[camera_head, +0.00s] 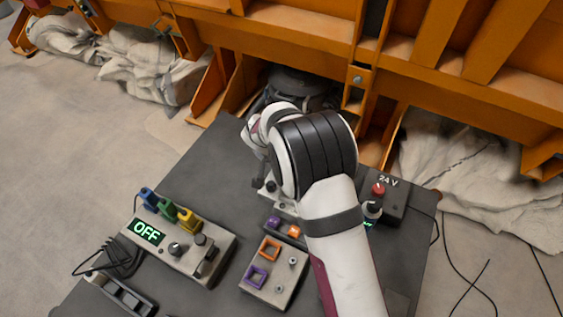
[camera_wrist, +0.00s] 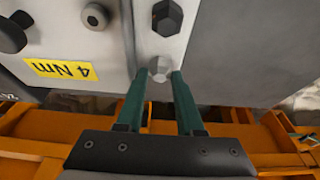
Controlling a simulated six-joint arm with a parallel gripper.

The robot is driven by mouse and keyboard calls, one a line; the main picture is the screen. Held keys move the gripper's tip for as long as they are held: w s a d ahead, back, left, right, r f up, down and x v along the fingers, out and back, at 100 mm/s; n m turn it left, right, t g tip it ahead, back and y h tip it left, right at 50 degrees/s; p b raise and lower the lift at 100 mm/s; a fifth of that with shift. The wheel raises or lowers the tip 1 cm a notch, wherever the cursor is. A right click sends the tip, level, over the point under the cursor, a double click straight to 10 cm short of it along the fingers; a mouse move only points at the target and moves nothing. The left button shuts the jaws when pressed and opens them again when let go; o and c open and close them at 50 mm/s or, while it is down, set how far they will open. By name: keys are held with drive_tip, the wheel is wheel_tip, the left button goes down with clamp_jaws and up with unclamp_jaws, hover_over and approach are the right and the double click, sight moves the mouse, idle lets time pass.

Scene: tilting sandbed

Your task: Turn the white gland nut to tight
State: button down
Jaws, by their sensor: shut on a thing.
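In the wrist view the white gland nut (camera_wrist: 158,65), a pale six-sided nut, sits low on a light grey panel (camera_wrist: 205,15). My gripper (camera_wrist: 159,75) has its two green fingers on either side of the nut, shut on it. A black hex nut (camera_wrist: 167,18) sits just beyond it on the same panel. A yellow "4 Nm" label (camera_wrist: 62,70) appears upside down to the left. In the head view my white arm hides the nut and my fingertips.
In the head view a grey box (camera_head: 180,240) with an "OFF" display and colored connectors stands at left. A panel with orange and purple square frames (camera_head: 273,272) lies near the front. A 24 V box (camera_head: 400,207) stands right. Orange steel beams (camera_head: 290,35) border the back.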

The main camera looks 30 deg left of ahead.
drive_tip(key=shift+m+h, duration=0.5)
drive_tip(key=shift+m, duration=0.7)
drive_tip(key=shift+s+a+m, duration=0.1)
drive_tip(key=shift+m, duration=0.2)
drive_tip(key=c, duration=0.5)
unclamp_jaws()
drive_tip(key=shift+c, duration=0.2)
